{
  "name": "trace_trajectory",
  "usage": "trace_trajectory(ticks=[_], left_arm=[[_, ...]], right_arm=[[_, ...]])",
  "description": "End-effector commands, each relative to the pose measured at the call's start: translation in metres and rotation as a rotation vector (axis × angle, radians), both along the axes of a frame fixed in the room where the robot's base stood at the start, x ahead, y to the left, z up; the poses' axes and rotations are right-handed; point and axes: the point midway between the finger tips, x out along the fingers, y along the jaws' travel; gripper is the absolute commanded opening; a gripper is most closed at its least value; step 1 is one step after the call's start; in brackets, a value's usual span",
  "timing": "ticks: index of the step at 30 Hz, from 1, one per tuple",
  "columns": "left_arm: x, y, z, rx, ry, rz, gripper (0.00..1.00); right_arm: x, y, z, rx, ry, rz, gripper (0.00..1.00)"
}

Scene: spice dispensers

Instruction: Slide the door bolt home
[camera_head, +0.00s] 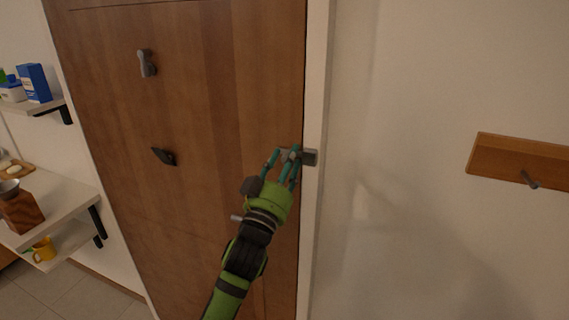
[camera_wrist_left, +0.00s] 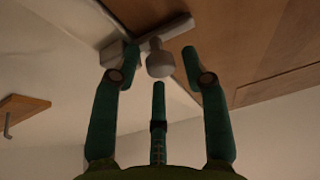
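The wooden door (camera_head: 200,90) is shut in its white frame. A grey bolt with a bar and a round knob (camera_wrist_left: 160,62) is at the door's right edge; in the head view my fingers mostly cover it. Its catch (camera_head: 309,157) sits on the white frame and also shows in the left wrist view (camera_wrist_left: 113,53). My left gripper (camera_head: 284,157) is at the bolt with its green fingers spread. In the left wrist view the knob lies between the fingertips (camera_wrist_left: 160,74), with gaps on both sides. A finger hides how far the bar reaches into the catch. My right gripper is out of view.
A grey knob (camera_head: 147,63) and a dark fitting (camera_head: 164,156) are on the door. A light handle (camera_head: 237,218) is beside my left wrist. A wooden hook board (camera_head: 518,160) hangs on the right wall. Shelves (camera_head: 60,200) stand at left.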

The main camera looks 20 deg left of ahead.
Motion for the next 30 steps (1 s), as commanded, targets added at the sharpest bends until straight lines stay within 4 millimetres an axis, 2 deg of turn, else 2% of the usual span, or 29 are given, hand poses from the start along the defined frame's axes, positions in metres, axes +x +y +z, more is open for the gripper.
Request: trace_trajectory(ticks=[16,20,24,25,30], left_arm=[[0.001,0.002,-0.006,-0.001,0.012,-0.002,0.48],[0.0,0.017,-0.006,0.002,0.013,0.0,0.48],[-0.002,0.043,-0.004,0.006,0.012,0.002,0.48],[-0.009,0.04,-0.013,0.0,0.013,-0.003,0.48],[-0.042,0.037,-0.028,-0.003,0.012,-0.003,0.48]], right_arm=[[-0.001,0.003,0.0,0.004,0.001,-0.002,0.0],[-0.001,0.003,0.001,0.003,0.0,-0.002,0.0],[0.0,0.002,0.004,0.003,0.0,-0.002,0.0],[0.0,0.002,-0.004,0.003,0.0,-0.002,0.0],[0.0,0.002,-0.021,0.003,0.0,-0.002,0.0]])
